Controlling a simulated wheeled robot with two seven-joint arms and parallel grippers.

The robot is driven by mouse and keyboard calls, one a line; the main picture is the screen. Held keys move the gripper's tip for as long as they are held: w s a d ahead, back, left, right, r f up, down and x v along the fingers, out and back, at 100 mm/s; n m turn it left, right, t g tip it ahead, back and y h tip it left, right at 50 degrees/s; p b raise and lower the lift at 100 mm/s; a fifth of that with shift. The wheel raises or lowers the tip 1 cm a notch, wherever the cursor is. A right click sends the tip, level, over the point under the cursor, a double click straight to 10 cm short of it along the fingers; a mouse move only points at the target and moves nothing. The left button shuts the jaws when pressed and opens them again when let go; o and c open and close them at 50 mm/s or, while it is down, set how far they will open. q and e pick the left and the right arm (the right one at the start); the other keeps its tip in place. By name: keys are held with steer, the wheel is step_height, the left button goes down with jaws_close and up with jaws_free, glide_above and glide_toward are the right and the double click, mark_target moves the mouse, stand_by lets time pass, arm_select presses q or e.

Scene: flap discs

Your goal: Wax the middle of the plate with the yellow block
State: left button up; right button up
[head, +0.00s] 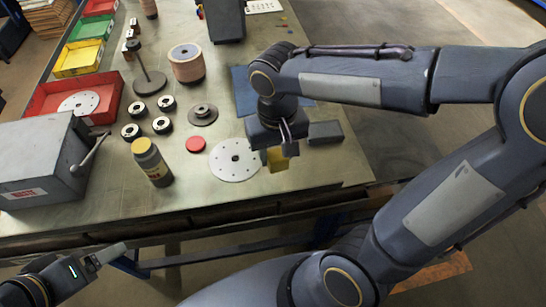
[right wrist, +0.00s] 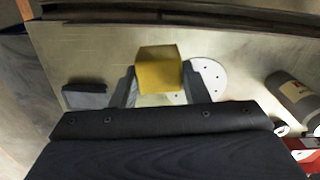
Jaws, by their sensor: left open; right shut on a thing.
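The yellow block (head: 277,159) is held between the fingers of my right gripper (head: 274,150). In the right wrist view the yellow block (right wrist: 159,70) sits between the two fingertips (right wrist: 158,85). The round white plate with holes (head: 234,161) lies on the table, just left of the block in the head view. In the right wrist view the plate (right wrist: 212,78) shows partly behind the block and the finger. Whether the block touches the plate or table I cannot tell. My left gripper (head: 103,257) is open and empty, off the table's front edge at lower left.
A dark grey block (head: 325,132) lies right of my right gripper. A red disc (head: 195,144) and a bottle with a yellow cap (head: 151,163) stand left of the plate. Several small rings (head: 161,125), a grey box (head: 45,165) and a red bin (head: 110,95) are further left.

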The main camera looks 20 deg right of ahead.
steer(key=w+d+p, duration=0.2)
steer(key=w+d, duration=0.6)
steer(key=shift+w, duration=0.2)
stand_by(0.3)
step_height(320, 180, down, 12)
steer(key=b, duration=0.9)
steer(key=shift+f+b, duration=0.45)
steer(key=shift+f, duration=0.15)
stand_by(0.5)
steer(key=o, duration=0.6)
steer(key=shift+c, duration=0.2)
steer(key=shift+r+p, duration=0.45)
steer(key=shift+r, duration=0.05)
